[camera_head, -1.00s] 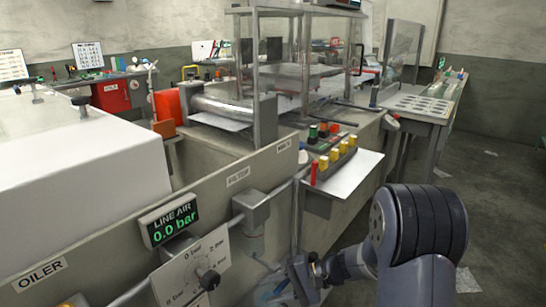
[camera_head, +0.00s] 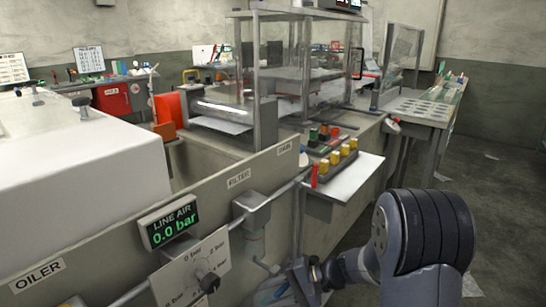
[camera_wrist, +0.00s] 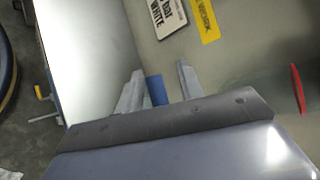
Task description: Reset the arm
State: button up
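My arm reaches in from the lower right of the head view, dark grey and bent. Its end, my gripper (camera_head: 290,290), is low in front of the machine's panel, and its fingertips are hard to make out there. In the wrist view my gripper's two grey fingers (camera_wrist: 158,85) stand apart. A small blue piece (camera_wrist: 157,90) shows between them; I cannot tell whether it touches them or lies beyond.
The machine panel carries a line-air display (camera_head: 172,222) reading 0.0 bar and a regulator dial (camera_head: 207,282). A white shelf (camera_head: 345,180) with yellow buttons juts out above my gripper. Open floor (camera_head: 490,215) lies to the right.

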jog(key=p+v, duration=0.1)
jog(key=v, duration=1)
jog(key=b+x, duration=0.1)
jog(key=x, duration=0.9)
jog(key=shift+a+f, duration=0.25)
jog(key=shift+a, duration=0.05)
jog(key=shift+a+r+p, duration=0.2)
jog(key=shift+a+p, duration=0.05)
jog(key=shift+p, duration=0.2)
jog(key=shift+d+r+m+g+y+p, duration=0.1)
jog(key=shift+r+m+g+y+p, duration=0.35)
jog(key=shift+m+y+p, duration=0.5)
jog(key=shift+f+n+h, duration=0.1)
jog(key=shift+n+h, duration=0.15)
